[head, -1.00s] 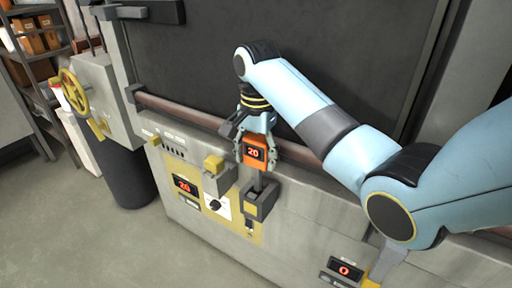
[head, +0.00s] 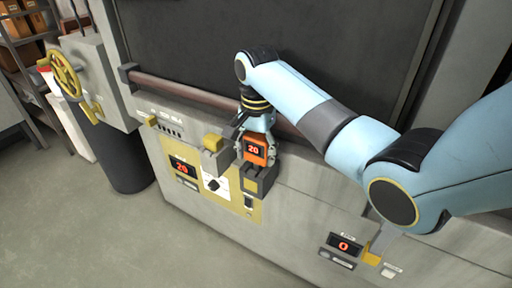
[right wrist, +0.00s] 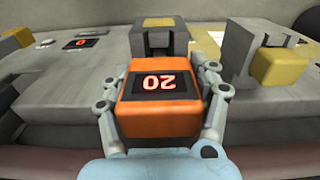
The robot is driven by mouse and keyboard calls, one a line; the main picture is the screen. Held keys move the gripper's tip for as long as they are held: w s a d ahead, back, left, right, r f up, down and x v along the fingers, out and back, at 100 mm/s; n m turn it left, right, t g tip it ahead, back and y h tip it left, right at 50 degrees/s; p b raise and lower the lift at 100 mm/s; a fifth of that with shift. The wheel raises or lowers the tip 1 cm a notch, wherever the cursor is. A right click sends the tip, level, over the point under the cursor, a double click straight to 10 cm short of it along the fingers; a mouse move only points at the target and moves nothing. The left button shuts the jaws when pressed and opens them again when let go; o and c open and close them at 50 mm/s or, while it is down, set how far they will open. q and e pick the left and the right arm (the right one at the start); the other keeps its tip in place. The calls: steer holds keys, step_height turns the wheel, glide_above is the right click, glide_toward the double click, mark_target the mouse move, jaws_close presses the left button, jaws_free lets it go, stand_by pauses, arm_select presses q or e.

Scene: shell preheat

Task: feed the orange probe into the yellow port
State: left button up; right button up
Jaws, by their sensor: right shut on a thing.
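The orange probe (head: 257,149) is a boxy handle with a display reading 20. My right gripper (head: 259,158) is shut on it, with a finger along each side. The probe also shows in the right wrist view (right wrist: 160,100), between both fingers. Directly beyond and below it is a grey holder block with a yellow face (head: 250,183) on the yellow panel, likely the yellow port. It also shows in the right wrist view (right wrist: 140,40). The probe's front end is at the holder's upper edge; I cannot tell whether its tip is inside. My left gripper is out of view.
A grey bracket with a yellow block (head: 213,143) stands close left of the holder. A dark rail (head: 190,107) runs behind. A second display reading 0 (head: 344,245) and another yellow fitting (head: 372,256) are lower right. A yellow handwheel (head: 64,75) is at left.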

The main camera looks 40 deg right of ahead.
mark_target(257, 136)
steer(key=shift+f, duration=0.2)
steer(key=o, duration=1.4)
steer(key=shift+r, duration=0.1)
step_height(257, 136, up, 7)
steer(key=shift+r, duration=0.15)
